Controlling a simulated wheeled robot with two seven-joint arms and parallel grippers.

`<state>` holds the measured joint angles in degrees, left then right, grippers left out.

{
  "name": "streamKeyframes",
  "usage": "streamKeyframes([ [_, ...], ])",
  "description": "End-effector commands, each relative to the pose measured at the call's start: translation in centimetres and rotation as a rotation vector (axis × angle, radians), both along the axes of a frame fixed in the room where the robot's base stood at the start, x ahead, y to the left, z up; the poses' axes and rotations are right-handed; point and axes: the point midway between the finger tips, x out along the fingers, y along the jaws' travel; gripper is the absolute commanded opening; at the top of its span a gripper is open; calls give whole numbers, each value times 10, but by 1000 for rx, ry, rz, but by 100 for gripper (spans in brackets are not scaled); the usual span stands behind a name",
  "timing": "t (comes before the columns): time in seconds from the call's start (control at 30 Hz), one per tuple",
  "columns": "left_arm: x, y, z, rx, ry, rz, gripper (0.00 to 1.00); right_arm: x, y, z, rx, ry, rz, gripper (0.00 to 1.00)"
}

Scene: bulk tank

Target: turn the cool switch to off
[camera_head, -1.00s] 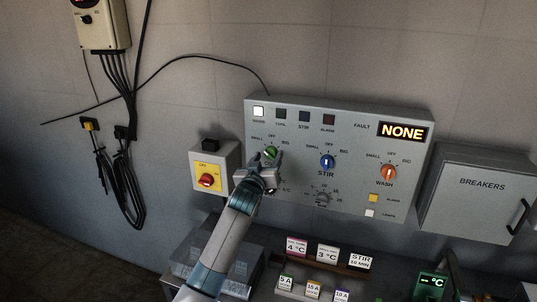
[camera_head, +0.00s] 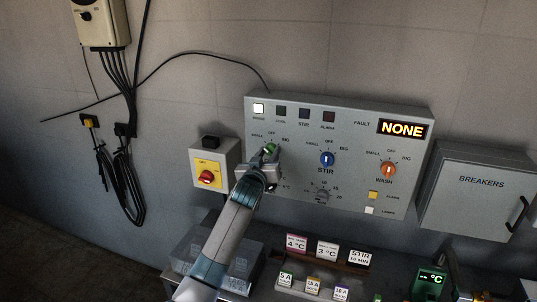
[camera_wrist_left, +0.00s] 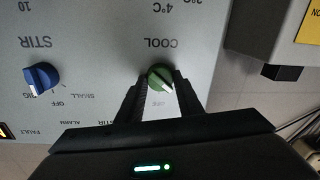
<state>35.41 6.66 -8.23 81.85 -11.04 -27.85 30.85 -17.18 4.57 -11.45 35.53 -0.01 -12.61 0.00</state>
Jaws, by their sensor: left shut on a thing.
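The grey control panel (camera_head: 345,190) hangs on the wall in the head view. Its cool switch is a green knob (camera_head: 270,149), partly hidden by my gripper there. It shows clearly in the left wrist view (camera_wrist_left: 160,78), with the COOL and OFF labels upside down around it. Its white mark slants to the lower right in that view; I cannot tell exactly which label it points at. My left gripper (camera_wrist_left: 160,92) is shut on the green knob, one dark finger on each side. In the head view my left gripper (camera_head: 268,158) reaches up from below. My right gripper is not in view.
A blue STIR knob (camera_head: 327,159) and an orange WASH knob (camera_head: 388,170) sit to the right. A yellow box with a red switch (camera_head: 207,177) is close on the left, the breakers box (camera_head: 480,195) on the right. Small labelled blocks (camera_head: 327,250) stand below.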

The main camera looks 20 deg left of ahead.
Motion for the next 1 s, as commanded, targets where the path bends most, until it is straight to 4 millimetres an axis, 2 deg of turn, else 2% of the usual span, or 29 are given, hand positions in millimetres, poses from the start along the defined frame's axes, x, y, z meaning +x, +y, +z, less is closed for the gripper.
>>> streamKeyframes([
  [0.37,0,1,-1,145,-4,2,11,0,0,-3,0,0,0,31],
  [1.0,0,0,-2,679,-24,1,11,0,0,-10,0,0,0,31],
])
